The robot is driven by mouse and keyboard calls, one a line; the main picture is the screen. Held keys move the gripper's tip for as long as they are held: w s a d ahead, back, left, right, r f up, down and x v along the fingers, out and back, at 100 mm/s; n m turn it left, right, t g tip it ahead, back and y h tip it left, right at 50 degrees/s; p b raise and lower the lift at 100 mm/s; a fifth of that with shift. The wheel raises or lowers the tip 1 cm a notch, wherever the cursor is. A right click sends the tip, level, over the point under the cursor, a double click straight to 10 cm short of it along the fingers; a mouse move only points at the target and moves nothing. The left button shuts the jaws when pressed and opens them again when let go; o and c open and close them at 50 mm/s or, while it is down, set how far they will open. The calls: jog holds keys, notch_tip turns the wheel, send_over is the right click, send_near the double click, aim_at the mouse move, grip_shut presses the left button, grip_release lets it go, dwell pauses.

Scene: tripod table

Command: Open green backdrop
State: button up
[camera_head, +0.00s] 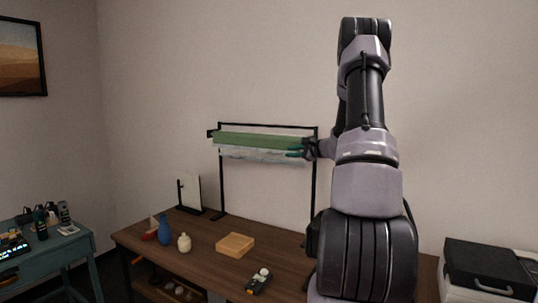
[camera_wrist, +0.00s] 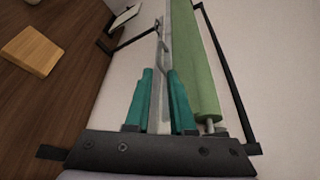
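The green backdrop (camera_head: 258,141) is a rolled green tube lying across a black stand (camera_head: 222,185) at the back of the table. A pale, marbled backdrop (camera_head: 262,155) shows just below it. In the wrist view the green roll (camera_wrist: 205,70) runs lengthwise to the right of my fingers. My gripper (camera_head: 294,152) is at the right end of the rolls. Its teal fingers (camera_wrist: 160,72) stand apart, with a pale strip and a thin metal piece showing between or beyond them. I see no clear grip on either. My fingers are beside the green roll, not around it.
The wooden table (camera_head: 205,232) holds a blue vase (camera_head: 165,230), a cream vase (camera_head: 184,243), a wooden block (camera_head: 235,245) and a small dark device (camera_head: 258,281). A white panel (camera_head: 192,192) stands at the back left. The wall is close behind the stand.

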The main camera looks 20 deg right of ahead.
jog(key=x, duration=1)
jog(key=shift+w+a+r, duration=0.1)
jog(key=shift+w+a, duration=0.05)
jog(key=shift+a, duration=0.05)
grip_shut()
dwell(1.1)
